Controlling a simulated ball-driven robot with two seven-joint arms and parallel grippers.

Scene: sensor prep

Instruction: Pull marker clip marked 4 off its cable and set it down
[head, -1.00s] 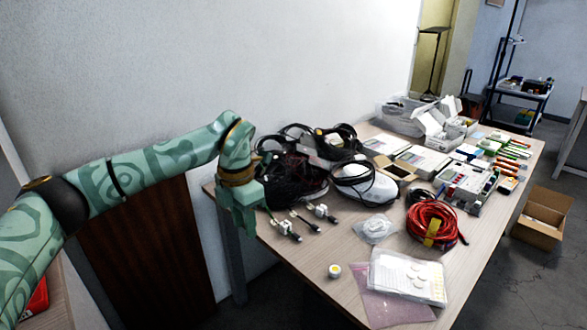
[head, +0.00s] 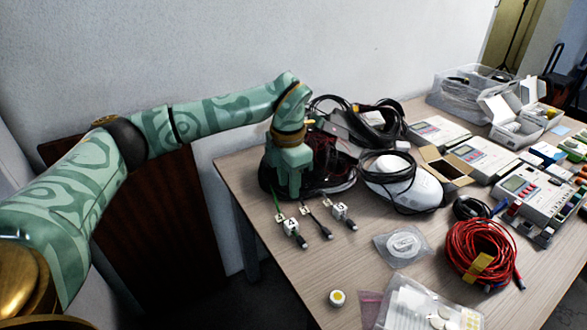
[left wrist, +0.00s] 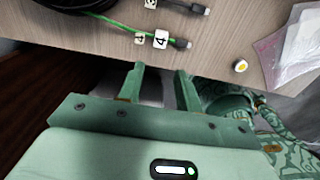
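The white marker clip marked 4 (head: 291,225) sits on a green cable near its dark plug, close to the table's left edge. In the left wrist view the clip (left wrist: 161,39) shows its 4 towards me, with another small white marked piece (left wrist: 140,38) just left of it. My left gripper (head: 284,195) hangs beyond the clip in the head view, near the black cable coil, apart from the clip. In the left wrist view its two fingers (left wrist: 159,82) are spread with nothing between them, and the clip lies ahead of them. My right gripper is in neither view.
Another white clip (head: 338,210) sits on a cable to the right. A white mouse-shaped device (head: 405,190) and a red cable coil (head: 477,254) stand further right. A yellow-and-white round piece (head: 337,298) lies near the front edge. Bare tabletop lies in front of the clips.

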